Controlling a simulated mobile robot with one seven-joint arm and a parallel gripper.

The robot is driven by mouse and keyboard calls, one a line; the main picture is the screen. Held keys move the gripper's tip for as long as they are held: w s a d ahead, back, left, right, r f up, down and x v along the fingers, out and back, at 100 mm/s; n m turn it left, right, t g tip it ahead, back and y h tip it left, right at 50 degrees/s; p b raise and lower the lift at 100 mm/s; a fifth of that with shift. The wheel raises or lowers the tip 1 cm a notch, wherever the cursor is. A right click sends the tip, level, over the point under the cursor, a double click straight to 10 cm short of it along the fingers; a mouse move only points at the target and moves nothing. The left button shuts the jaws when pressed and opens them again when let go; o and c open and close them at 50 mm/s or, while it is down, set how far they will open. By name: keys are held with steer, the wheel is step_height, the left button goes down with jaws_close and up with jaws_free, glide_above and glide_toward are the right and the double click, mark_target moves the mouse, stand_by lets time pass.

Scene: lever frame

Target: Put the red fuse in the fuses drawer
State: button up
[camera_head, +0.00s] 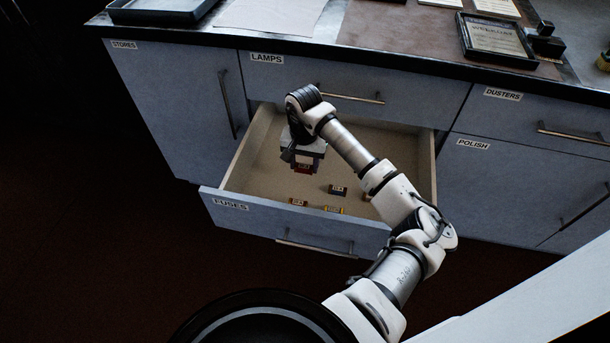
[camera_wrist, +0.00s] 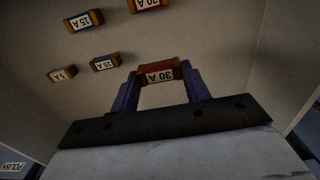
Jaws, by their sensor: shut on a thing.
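The fuses drawer (camera_head: 262,226) stands pulled open under the lamps drawer, its front marked FUSES. My gripper (camera_head: 304,166) is inside the drawer's outline, over its back left part, pointing down. It is shut on the red fuse (camera_head: 303,170), partly hidden by the fingers in the head view. In the wrist view the red fuse (camera_wrist: 160,72) sits between the two fingertips (camera_wrist: 160,86), with its white "30 A" label showing. How high the fuse is above the drawer floor is hard to tell.
Several other fuses lie on the drawer floor, among them a dark blue one (camera_head: 337,190) and an orange-brown one (camera_head: 298,202). The lamps drawer (camera_head: 300,72) above is shut. Trays and papers lie on the worktop. The drawer's left floor looks clear.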

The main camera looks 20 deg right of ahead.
mark_target(304, 185)
steer(key=shift+f, duration=3.4)
steer(key=shift+f, duration=0.2)
steer(key=o, duration=0.9)
steer(key=shift+r, duration=0.1)
steer(key=shift+o, duration=0.2)
step_height(304, 185, up, 12)
steer(key=shift+r+b, duration=0.15)
steer(key=shift+b, duration=0.35)
